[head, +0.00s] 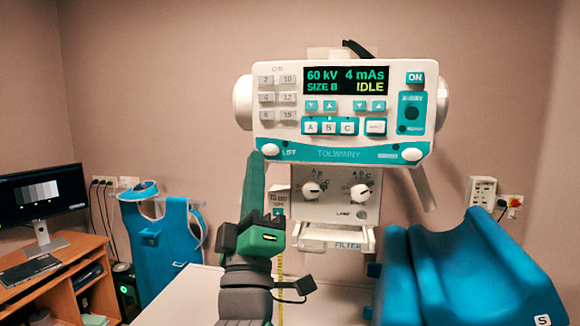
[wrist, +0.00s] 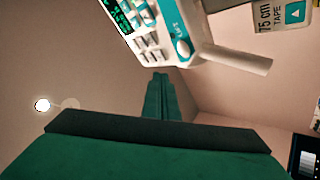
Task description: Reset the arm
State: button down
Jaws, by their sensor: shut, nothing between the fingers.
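My gripper (head: 257,158) shows in the head view as a narrow green and black shape pointing up, left of centre. Its fingers are together, with nothing between them. In the wrist view my gripper (wrist: 159,78) also appears as closed green fingers. Its tips are in front of the lower left of the white and teal X-ray unit (head: 340,154), near the left white knob (head: 270,150). I cannot tell the depth gap. The unit's display (head: 346,80) reads 60 kV, 4 mAs, SIZE B, IDLE. My arm hides part of the area below.
A blue cushion (head: 480,270) stands at the right on a pale table (head: 184,300). A blue apron (head: 165,245) hangs at the left, beside a wooden desk (head: 70,250) with a monitor (head: 42,198). A white filter tray (head: 335,238) juts out below the unit.

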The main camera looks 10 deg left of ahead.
jog(key=w+d+f+m+g+h, duration=0.1)
jog(key=d+f+m+g, duration=0.15)
jog(key=f, duration=1.35)
jog(key=d+f+m+g+h, duration=0.1)
jog(key=d+f+m, duration=0.15)
jog(key=f, duration=1.45)
jog(key=s+d+f+m+g+h, duration=0.15)
jog(key=s+f, duration=0.25)
jog(key=f, duration=0.4)
jog(key=s+d+f+m+g, duration=0.1)
jog(key=s+d+f+m, duration=0.1)
jog(key=s+f, duration=0.5)
jog(key=s+d+f+m+g, duration=0.1)
jog(key=s+d+f+m, duration=0.1)
jog(key=s+f, duration=0.3)
jog(key=s+d+f+m+g+h, duration=0.1)
jog(key=s+f, duration=0.4)
jog(key=s, duration=0.8)
jog(key=s+d+f+m+g+h, duration=0.1)
jog(key=s+d+f+m+g, duration=0.1)
jog(key=s+f, duration=0.4)
jog(key=s+d+m, duration=0.1)
jog(key=s, duration=0.1)
jog(key=shift+s+d+g, duration=0.35)
jog(key=shift+s+g, duration=0.05)
